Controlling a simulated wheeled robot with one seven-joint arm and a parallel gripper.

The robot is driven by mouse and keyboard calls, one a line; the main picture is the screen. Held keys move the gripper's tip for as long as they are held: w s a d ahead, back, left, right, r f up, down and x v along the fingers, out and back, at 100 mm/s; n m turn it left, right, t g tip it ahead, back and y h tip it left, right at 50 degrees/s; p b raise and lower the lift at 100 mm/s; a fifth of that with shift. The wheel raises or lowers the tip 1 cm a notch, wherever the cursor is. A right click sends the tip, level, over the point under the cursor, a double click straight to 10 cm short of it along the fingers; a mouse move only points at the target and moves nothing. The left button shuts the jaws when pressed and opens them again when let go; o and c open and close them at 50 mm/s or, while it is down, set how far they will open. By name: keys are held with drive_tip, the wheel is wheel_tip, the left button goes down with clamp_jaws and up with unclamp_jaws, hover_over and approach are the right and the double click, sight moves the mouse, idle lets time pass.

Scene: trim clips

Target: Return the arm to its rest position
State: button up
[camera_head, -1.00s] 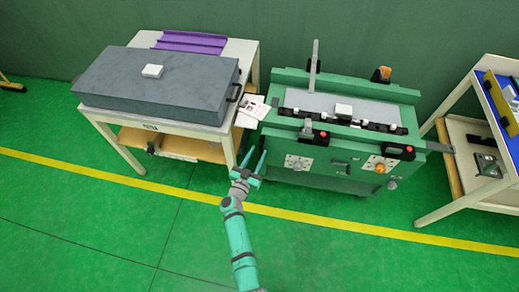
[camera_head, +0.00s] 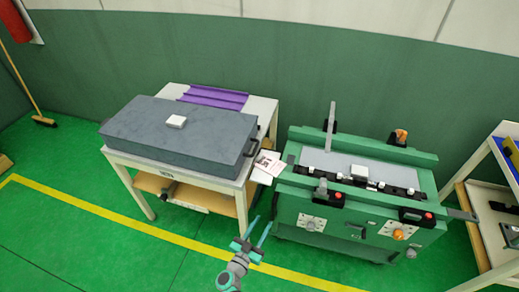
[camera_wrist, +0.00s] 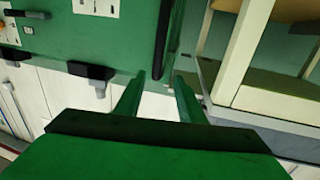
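My gripper (camera_head: 256,236) shows at the bottom middle of the head view, its two teal fingers spread apart with nothing between them. It is in front of the gap between the worktable and the green machine, touching neither as far as I can see. In the wrist view my gripper (camera_wrist: 160,90) is also open and empty, with the green machine (camera_wrist: 115,45) beyond it at the left. Most of my arm is below the head view.
The green machine (camera_head: 330,212) is at centre right, a shelf rack (camera_head: 468,262) at far right. Green floor (camera_head: 90,250) in front is clear.

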drive_tip(key=s+r+n+y, duration=0.2)
drive_tip(key=s+r, duration=0.5)
drive_tip(key=s, duration=0.6)
drive_tip(key=s+a+r+n+y, duration=0.1)
drive_tip(key=s+r+y, duration=0.3)
drive_tip(key=s, duration=0.9)
drive_tip(key=s+a+r+n+y, duration=0.1)
drive_tip(key=s+r+n+y, duration=0.1)
drive_tip(key=s+r, duration=0.9)
drive_tip(key=s, duration=0.3)
drive_tip(key=shift+a+n+y, duration=0.15)
drive_tip(key=shift+n+y, duration=0.25)
